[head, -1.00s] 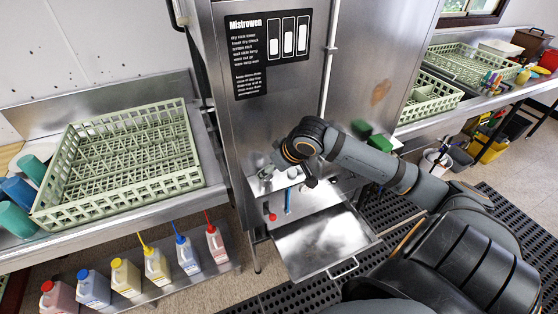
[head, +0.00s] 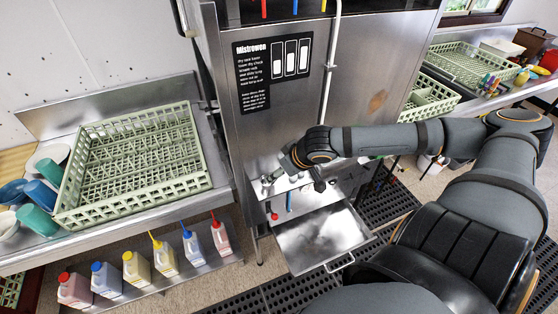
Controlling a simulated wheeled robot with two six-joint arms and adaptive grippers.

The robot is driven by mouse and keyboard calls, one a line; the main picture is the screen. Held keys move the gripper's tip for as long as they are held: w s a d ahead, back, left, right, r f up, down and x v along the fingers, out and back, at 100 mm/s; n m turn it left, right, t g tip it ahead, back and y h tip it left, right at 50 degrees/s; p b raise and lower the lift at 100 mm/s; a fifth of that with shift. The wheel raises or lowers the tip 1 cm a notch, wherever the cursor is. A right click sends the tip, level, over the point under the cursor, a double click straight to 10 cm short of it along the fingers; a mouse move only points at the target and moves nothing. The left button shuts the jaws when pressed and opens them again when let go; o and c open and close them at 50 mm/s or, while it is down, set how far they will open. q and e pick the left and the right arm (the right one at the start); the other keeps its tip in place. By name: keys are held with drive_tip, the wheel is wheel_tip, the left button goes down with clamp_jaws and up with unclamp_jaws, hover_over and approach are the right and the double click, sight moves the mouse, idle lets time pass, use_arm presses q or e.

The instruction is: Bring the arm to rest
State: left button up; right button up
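My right arm reaches in from the right, bent at the elbow, across the front of the steel dish machine (head: 300,115). My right gripper (head: 275,172) is small and partly hidden by its own wrist. It is at the machine's lower front, beside a small ledge with red and blue taps or levers. I cannot tell whether its fingers are open or touch anything. My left gripper is not in view.
An open steel drawer (head: 322,240) juts out below the gripper. A green dish rack (head: 135,165) stands on the left counter beside cups and bowls (head: 38,195). Several coloured jugs (head: 165,258) line the shelf below. More racks (head: 470,65) stand at right.

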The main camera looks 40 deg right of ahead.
drive_tip(key=s+a+f+g+h, duration=0.1)
drive_tip(key=s+a+f, duration=0.35)
drive_tip(key=s, duration=0.25)
drive_tip(key=s+a+f+g+h, duration=0.1)
drive_tip(key=s+a+f+g, duration=0.15)
drive_tip(key=s+f, duration=0.4)
wheel_tip(320, 180, down, 26)
drive_tip(key=s+d+b, duration=0.2)
drive_tip(key=s+d, duration=0.1)
drive_tip(key=s+f+m+g, duration=0.1)
drive_tip(key=s+f+g, duration=0.1)
drive_tip(key=s+f, duration=1.6)
drive_tip(key=shift+s+d+f+b, duration=0.35)
drive_tip(key=shift+f+b, duration=0.05)
